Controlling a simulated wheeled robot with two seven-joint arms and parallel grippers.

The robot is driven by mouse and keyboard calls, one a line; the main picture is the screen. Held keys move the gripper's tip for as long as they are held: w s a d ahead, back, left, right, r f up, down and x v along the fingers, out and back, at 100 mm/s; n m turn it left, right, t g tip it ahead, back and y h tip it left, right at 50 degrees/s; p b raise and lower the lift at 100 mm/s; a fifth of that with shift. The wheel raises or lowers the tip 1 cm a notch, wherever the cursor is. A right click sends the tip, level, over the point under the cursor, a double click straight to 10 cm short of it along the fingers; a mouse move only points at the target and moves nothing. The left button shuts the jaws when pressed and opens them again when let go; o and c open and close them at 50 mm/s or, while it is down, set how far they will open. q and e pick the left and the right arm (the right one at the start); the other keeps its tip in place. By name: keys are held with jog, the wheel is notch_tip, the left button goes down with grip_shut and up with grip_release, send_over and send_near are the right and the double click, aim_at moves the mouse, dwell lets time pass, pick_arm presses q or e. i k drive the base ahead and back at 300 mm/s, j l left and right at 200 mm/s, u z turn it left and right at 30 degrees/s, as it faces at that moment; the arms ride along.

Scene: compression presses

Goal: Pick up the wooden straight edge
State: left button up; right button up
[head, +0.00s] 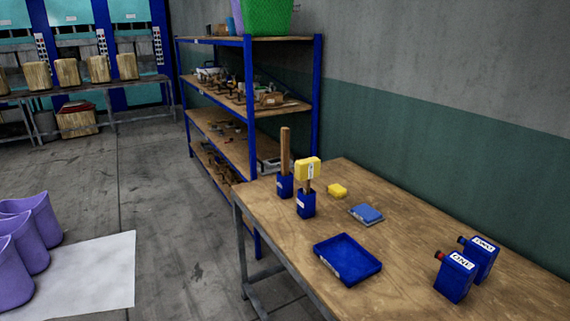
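A wooden straight edge (285,150), a tall brown bar, stands upright in a small blue holder (285,187) at the far left end of the wooden table (420,235). Its lower end is hidden inside the holder. A second blue holder (306,205) stands just in front of it and holds a yellow-headed tool (308,168) with a wooden handle. Neither of my grippers shows in the head view.
On the table are a blue tray (347,259), a yellow block (338,190), a blue flat item (366,214) and two blue labelled containers (455,277). A loaded shelf (250,95) stands behind. Purple bins (30,240) are on the floor at left.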

aim_at(285, 131)
jog(key=z, duration=0.7)
jog(key=i+j+z, duration=0.25)
jog(key=j+z, duration=0.2)
jog(key=j, duration=0.2)
jog(key=i+j+z, duration=0.15)
jog(key=j+z, duration=0.25)
jog(key=j, duration=0.3)
jog(key=j+z, duration=0.45)
jog(key=j, duration=0.25)
